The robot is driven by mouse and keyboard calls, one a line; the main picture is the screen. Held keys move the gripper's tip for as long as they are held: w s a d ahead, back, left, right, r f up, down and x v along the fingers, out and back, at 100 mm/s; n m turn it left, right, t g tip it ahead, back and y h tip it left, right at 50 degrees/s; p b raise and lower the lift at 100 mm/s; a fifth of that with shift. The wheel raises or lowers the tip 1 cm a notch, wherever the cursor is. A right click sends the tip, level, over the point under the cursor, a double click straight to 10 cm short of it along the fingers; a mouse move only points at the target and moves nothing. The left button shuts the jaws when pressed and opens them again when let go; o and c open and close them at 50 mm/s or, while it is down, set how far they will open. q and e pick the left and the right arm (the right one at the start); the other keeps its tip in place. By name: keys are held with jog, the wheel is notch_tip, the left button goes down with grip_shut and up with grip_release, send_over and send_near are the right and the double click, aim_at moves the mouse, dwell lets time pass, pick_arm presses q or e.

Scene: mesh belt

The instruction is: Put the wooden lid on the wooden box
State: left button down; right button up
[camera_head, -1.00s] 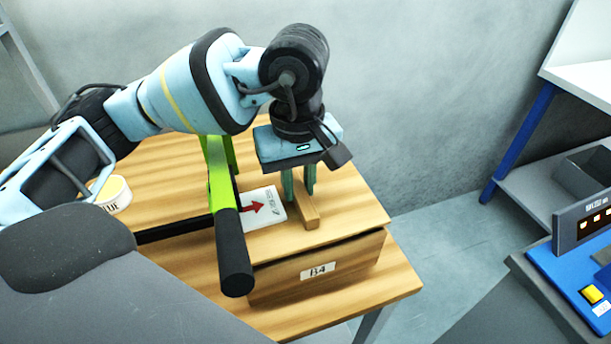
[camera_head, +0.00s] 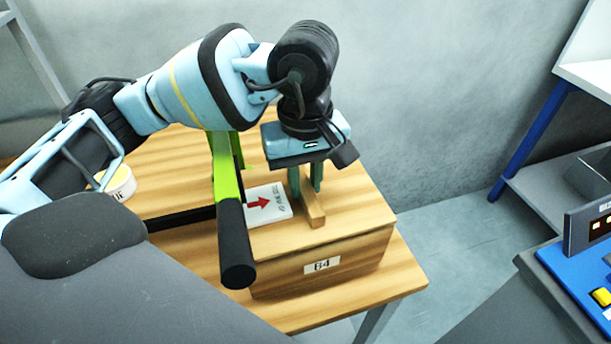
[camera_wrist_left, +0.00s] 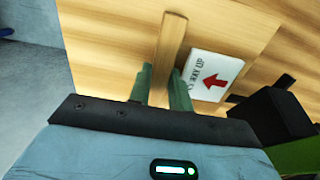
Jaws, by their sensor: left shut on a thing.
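The wooden lid (camera_head: 345,205) is a flat light-wood board with a bar handle (camera_head: 314,208) on top. It rests over the wooden box (camera_head: 350,268), which has a B4 label on its front. The lid's edges look about in line with the box walls, with no clear gap at the front; the far side is hidden. My left gripper (camera_head: 306,190) points down from above, its green fingers shut on the lid's handle. In the left wrist view the fingers (camera_wrist_left: 162,88) straddle the handle (camera_wrist_left: 171,45). My right gripper is not in view.
A white card with a red arrow (camera_head: 268,203) lies on the lid beside the handle. A green and black tool (camera_head: 232,220) stands close to the box's left. A white round tub (camera_head: 118,184) sits on the wooden table (camera_head: 190,160). A blue control panel (camera_head: 570,285) is at right.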

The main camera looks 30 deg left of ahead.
pick_arm(q)
jog(key=shift+f, duration=0.25)
jog(key=c, duration=1.2)
grip_release()
